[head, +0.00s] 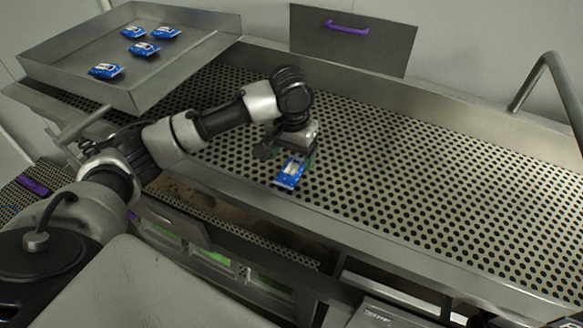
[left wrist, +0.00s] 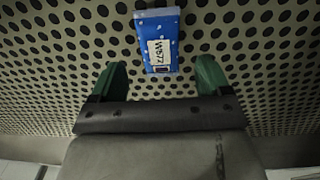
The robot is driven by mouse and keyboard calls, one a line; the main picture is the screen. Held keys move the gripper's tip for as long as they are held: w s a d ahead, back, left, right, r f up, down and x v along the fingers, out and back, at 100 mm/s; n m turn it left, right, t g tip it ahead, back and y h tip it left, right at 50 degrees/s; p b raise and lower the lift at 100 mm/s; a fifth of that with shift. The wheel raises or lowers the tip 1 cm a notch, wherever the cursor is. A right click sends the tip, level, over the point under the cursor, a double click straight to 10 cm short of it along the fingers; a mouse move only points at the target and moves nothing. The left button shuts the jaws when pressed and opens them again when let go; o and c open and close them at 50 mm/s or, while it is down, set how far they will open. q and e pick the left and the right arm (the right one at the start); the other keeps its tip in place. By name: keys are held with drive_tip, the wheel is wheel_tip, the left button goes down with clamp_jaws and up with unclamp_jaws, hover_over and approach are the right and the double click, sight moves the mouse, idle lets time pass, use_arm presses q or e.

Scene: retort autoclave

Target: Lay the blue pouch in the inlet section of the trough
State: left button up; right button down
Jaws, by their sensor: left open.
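A blue pouch (head: 290,172) with a white label lies on the perforated floor of the long metal trough (head: 400,170), near its front wall. It also shows in the left wrist view (left wrist: 160,42), beyond and between my fingertips. My left gripper (head: 285,150) is over the trough right at the pouch, with its green fingers (left wrist: 160,78) spread apart. Nothing is held between them.
A metal tray (head: 60,82) with several more blue pouches stands at the back left. A panel with a purple handle (head: 347,27) is behind the trough. A bent metal rail (head: 545,72) rises at the right. The trough floor to the right is bare.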

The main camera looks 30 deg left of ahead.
sight(291, 169)
use_arm(q)
wheel_tip(291, 169, up, 8)
drive_tip(key=b, duration=0.1)
drive_tip(key=shift+s+f, duration=0.1)
drive_tip(key=shift+f, duration=0.05)
idle(0.4)
